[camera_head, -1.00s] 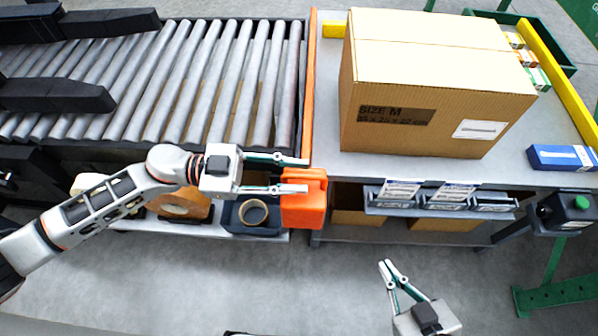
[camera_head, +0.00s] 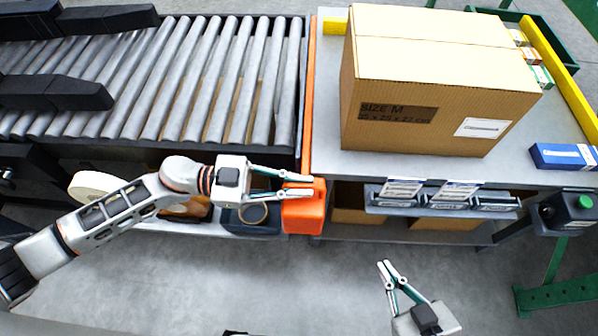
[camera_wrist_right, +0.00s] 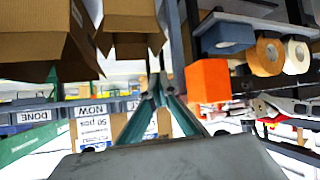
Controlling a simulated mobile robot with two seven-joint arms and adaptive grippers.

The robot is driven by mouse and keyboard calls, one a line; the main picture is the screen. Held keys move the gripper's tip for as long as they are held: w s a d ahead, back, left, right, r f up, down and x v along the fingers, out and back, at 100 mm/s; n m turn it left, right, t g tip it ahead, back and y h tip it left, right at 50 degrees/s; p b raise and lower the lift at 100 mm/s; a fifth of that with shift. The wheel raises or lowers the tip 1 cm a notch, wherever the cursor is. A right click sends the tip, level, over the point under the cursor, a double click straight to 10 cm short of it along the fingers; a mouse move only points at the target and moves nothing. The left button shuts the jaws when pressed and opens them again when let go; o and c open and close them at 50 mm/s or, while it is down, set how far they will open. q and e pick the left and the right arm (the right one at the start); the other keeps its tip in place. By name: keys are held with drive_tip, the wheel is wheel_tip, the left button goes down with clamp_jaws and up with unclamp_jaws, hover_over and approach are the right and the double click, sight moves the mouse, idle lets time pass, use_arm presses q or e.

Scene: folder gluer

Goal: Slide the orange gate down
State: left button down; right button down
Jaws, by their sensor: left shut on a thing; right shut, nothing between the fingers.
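The orange gate shows as a thin upright strip (camera_head: 307,90) between the roller conveyor and the table, with a bulky orange block (camera_head: 303,214) at its near end. Whether strip and block are one piece is unclear. My left gripper (camera_head: 312,185) reaches in from the left and is shut on the top of the block, its fingers partly covering it. The block also shows in the right wrist view (camera_wrist_right: 208,80). My right gripper (camera_head: 385,266) is shut and empty, low over the floor, well apart from the gate.
A large cardboard box (camera_head: 430,85) stands on the table right of the gate. A dark bin (camera_head: 240,222) holding a tape roll sits on the shelf beside the block. Floor space in front is clear.

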use_arm(q)
drive_tip(key=shift+f, duration=0.55)
drive_tip(key=shift+a+f, duration=0.1)
drive_tip(key=c, duration=2.1)
unclamp_jaws()
drive_tip(key=shift+c, duration=0.2)
use_arm(e)
drive_tip(key=shift+w+a+r, duration=0.2)
drive_tip(key=shift+w+r, duration=0.15)
drive_tip(key=shift+r, duration=0.05)
use_arm(q)
drive_tip(key=a, duration=1.2)
use_arm(e)
drive_tip(key=shift+s+d+f, duration=0.1)
drive_tip(key=shift+s, duration=0.05)
